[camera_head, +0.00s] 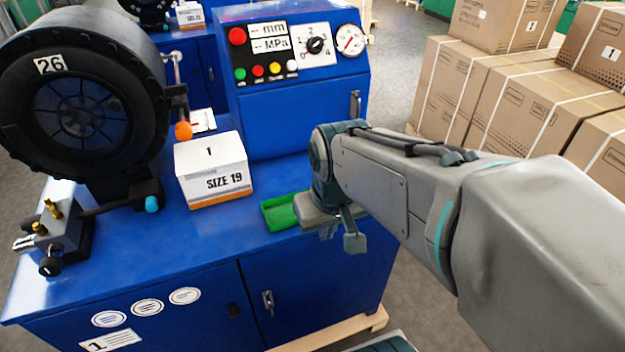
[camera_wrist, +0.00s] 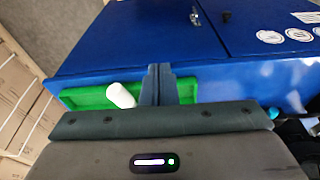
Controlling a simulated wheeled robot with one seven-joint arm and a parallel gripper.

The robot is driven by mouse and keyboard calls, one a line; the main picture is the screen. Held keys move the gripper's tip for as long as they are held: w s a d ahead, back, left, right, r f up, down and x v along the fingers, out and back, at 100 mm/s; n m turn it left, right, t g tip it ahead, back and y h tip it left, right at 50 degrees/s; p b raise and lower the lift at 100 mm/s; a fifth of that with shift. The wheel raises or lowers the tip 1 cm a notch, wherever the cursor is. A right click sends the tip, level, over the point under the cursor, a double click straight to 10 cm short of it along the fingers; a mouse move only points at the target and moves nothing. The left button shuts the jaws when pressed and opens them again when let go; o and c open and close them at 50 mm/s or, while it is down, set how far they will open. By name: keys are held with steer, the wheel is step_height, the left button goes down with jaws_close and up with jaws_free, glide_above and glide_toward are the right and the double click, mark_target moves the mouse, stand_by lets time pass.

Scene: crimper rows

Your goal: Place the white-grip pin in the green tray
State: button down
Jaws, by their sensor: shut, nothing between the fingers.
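The green tray (camera_head: 279,214) sits on the blue bench top, right of the white box, partly hidden by my arm in the head view. In the wrist view the tray (camera_wrist: 88,97) spans both sides of my fingers. A white cylinder, seemingly the grip of the white-grip pin (camera_wrist: 121,95), lies over the tray floor, left of my fingers and apart from them. The rest of the pin cannot be made out. The head view does not show the pin. My gripper (camera_wrist: 159,84) is shut and empty, with its fingertips over the tray.
A white SIZE 19 box (camera_head: 211,170) stands left of the tray. The crimper (camera_head: 80,110) has an orange-tipped pin (camera_head: 183,131) and a cyan-tipped pin (camera_head: 152,204). The control cabinet (camera_head: 292,110) rises behind; cartons (camera_head: 510,95) are stacked at right. The front bench top is clear.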

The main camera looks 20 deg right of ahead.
steer(key=w+d+g+p, duration=0.2)
steer(key=w+d+p, duration=0.1)
steer(key=w+d, duration=0.55)
step_height(320, 180, down, 10)
steer(key=w+d+p, duration=0.1)
steer(key=w, duration=0.2)
steer(key=shift+d+f+p, duration=0.25)
steer(key=shift+d+p, duration=0.05)
steer(key=shift+d, duration=0.1)
steer(key=w, duration=0.4)
steer(key=shift+w+b, duration=0.4)
steer(key=shift+s, duration=0.1)
